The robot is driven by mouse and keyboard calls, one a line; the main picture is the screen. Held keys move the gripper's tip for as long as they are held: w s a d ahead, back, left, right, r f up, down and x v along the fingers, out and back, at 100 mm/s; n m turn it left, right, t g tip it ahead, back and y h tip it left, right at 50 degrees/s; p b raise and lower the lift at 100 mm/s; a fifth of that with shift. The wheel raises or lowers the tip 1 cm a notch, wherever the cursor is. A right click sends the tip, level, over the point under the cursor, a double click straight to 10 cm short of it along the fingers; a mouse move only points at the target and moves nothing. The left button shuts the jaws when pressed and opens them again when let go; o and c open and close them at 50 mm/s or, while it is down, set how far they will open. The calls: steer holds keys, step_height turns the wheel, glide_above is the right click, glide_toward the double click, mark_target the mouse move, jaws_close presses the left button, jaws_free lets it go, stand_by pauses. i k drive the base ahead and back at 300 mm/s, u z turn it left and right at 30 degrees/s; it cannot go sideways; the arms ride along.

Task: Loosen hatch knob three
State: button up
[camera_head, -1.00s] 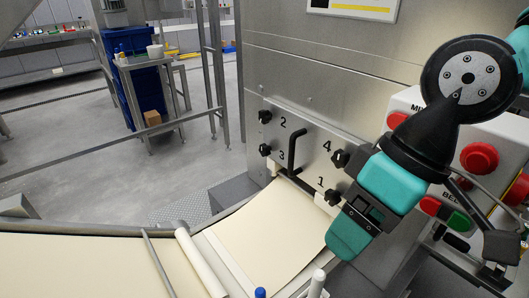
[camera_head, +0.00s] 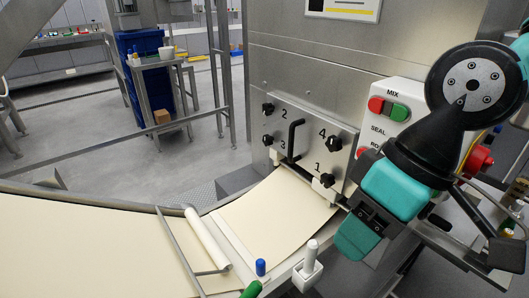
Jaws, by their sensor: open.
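The hatch is a grey metal plate (camera_head: 304,146) with a black bar handle (camera_head: 292,139) and black knobs at its corners, numbered 1 to 4. Hatch knob three (camera_head: 268,140) is at the plate's lower left, beside its printed 3. Knob two (camera_head: 268,108) is above it, knob four (camera_head: 334,143) at upper right and knob one (camera_head: 327,180) at lower right. My teal and black gripper (camera_head: 358,236) is open, right of and nearer than the plate, pointing down-left, and apart from knob three. Its fingertips are hard to make out.
A pale dough sheet (camera_head: 268,225) runs below the hatch, with a roller (camera_head: 208,239) on the left. Blue (camera_head: 261,267) and white (camera_head: 311,250) upright parts stand in front. A button panel (camera_head: 397,108) is behind my arm.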

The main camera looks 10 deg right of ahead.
mark_target(268, 140)
steer(key=k, duration=0.2)
steer(key=u, duration=2.7)
steer(key=k, duration=0.85)
steer(key=z, duration=1.15)
steer(key=i, duration=1)
